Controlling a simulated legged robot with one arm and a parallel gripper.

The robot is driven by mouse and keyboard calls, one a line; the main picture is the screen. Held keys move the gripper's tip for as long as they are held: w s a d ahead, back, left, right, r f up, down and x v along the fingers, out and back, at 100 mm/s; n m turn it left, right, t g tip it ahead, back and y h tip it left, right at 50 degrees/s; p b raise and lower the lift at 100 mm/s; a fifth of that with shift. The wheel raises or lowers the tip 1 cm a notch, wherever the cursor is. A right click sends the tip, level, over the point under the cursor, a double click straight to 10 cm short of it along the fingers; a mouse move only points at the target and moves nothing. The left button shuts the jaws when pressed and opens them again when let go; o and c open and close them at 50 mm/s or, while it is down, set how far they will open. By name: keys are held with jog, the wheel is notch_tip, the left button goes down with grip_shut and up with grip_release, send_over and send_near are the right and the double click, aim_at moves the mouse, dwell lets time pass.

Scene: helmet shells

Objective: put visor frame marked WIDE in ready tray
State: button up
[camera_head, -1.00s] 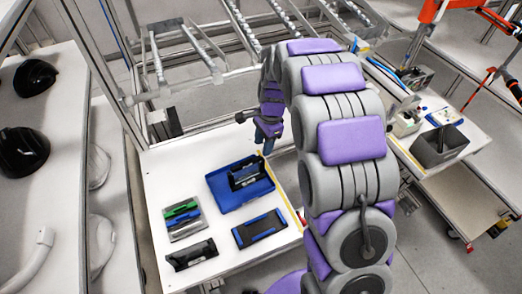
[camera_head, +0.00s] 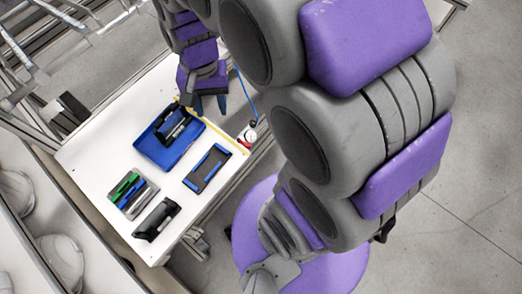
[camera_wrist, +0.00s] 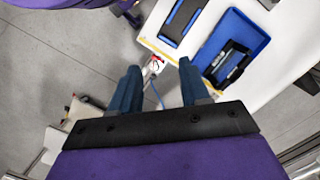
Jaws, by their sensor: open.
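A blue tray (camera_head: 150,148) lies on the white table, with a black frame-like part (camera_head: 174,126) in it. The tray (camera_wrist: 258,40) and that part (camera_wrist: 232,60) also show in the wrist view. Another black part (camera_head: 157,218), shaped like a visor frame, lies near the table's front edge. A flat black piece with blue ends (camera_head: 207,168) lies right of the tray, and also in the wrist view (camera_wrist: 180,22). I cannot read WIDE or any tray label. My gripper (camera_head: 209,104) is open and empty, beside the table's yellow-marked edge; its spread fingers show in the wrist view (camera_wrist: 158,67).
A small grey holder with green and blue items (camera_head: 133,193) sits at the table's left. A red-and-white device (camera_head: 248,134) with a blue cable is by the table's right edge. Pale helmet shells (camera_head: 62,262) stand on a shelf at left. Bare floor (camera_head: 440,230) lies at right.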

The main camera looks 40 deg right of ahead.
jog(key=s+d+n, duration=0.2)
jog(key=s+n, duration=0.4)
jog(key=s, duration=1.1)
jog(key=shift+r+h, duration=0.4)
